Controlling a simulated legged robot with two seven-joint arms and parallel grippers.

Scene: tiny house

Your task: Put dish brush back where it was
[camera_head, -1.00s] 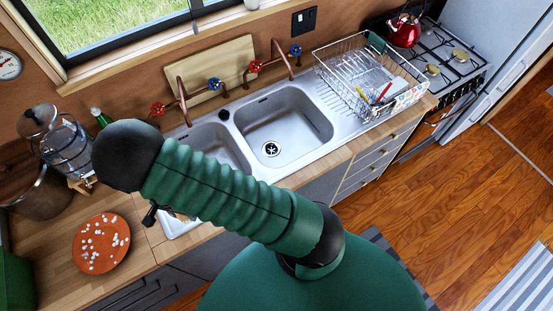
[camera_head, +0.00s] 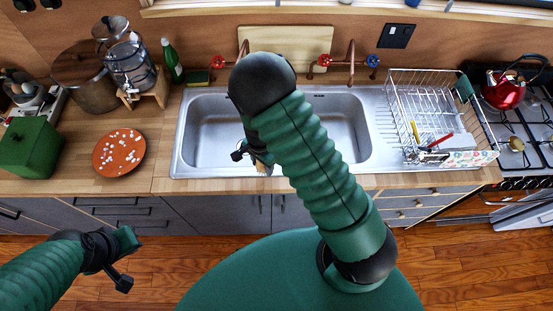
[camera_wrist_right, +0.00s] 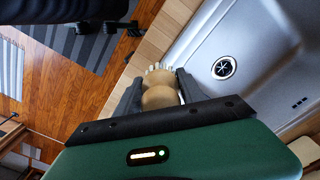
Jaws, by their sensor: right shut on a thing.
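The dish brush (camera_wrist_right: 160,94) has a rounded tan wooden body and pale bristles at its far end in the right wrist view. My right gripper (camera_wrist_right: 155,92) is shut on it, with a dark finger on either side. In the head view the right gripper (camera_head: 243,151) is partly hidden by my forearm. A small tan part of the brush (camera_head: 263,168) shows at the front edge of the sink (camera_head: 208,150).
A wire dish rack (camera_head: 425,110) with utensils stands right of the sink. A green bottle (camera_head: 171,60) and a sponge (camera_head: 197,78) are behind the sink's left end. An orange plate with white bits (camera_head: 119,152) lies left. A red kettle (camera_head: 503,88) is on the stove.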

